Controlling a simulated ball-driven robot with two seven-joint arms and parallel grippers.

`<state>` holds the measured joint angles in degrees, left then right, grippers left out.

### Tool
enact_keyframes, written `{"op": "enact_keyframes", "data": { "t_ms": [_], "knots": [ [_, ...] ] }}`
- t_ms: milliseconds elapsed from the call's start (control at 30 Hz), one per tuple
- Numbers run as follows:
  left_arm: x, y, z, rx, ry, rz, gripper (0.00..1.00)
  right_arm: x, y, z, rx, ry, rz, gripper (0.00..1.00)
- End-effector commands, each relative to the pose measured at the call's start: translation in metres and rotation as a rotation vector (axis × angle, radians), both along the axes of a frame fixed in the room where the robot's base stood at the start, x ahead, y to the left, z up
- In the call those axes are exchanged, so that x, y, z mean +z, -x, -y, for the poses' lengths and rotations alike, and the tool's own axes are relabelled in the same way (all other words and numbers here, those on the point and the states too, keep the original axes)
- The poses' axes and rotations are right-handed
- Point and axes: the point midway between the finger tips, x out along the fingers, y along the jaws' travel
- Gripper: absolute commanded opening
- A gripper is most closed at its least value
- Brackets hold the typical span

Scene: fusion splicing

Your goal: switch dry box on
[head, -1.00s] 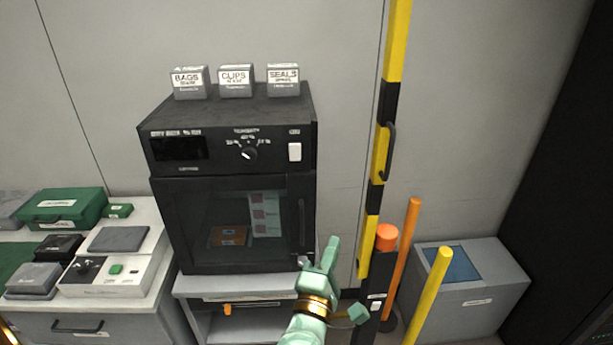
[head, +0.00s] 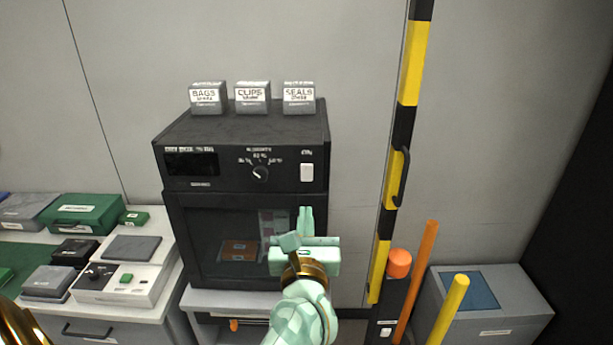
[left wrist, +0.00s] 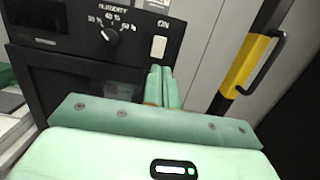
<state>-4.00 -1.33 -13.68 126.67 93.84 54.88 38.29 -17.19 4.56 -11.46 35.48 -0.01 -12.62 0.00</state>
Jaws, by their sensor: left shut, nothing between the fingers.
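The dry box (head: 245,185) is a black cabinet with a glass door. Its top panel holds a dark display (head: 192,163), a round humidity knob (head: 260,173) and a white rocker switch (head: 307,172) at the right. The switch also shows in the left wrist view (left wrist: 159,46), labelled ON. My left gripper (head: 306,212) is shut and empty. In the head view its fingertips point up, below the switch and in front of the door's right part. In the left wrist view its fingers (left wrist: 159,72) show just below the switch, apart from it. My right gripper is not in view.
Boxes for bags (head: 208,98), clips (head: 252,97) and seals (head: 299,98) stand on top of the dry box. A yellow and black pole (head: 411,75) with a handle stands to its right. A bench (head: 150,315) with instruments is at the left.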

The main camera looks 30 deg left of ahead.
Motion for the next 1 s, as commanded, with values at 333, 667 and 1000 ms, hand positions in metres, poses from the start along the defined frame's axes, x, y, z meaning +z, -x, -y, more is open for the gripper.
{"op": "enact_keyframes", "data": {
  "t_ms": [333,667,1000],
  "knots": [
    [0.013,-0.062,-0.038,0.001,-0.004,0.001,0.00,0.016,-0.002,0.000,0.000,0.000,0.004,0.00],
    [0.018,-0.100,-0.061,0.000,-0.002,0.000,0.00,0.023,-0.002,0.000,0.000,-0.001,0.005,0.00],
    [0.018,-0.104,-0.064,0.000,-0.001,-0.001,0.00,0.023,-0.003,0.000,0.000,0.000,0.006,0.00]
  ]
}}
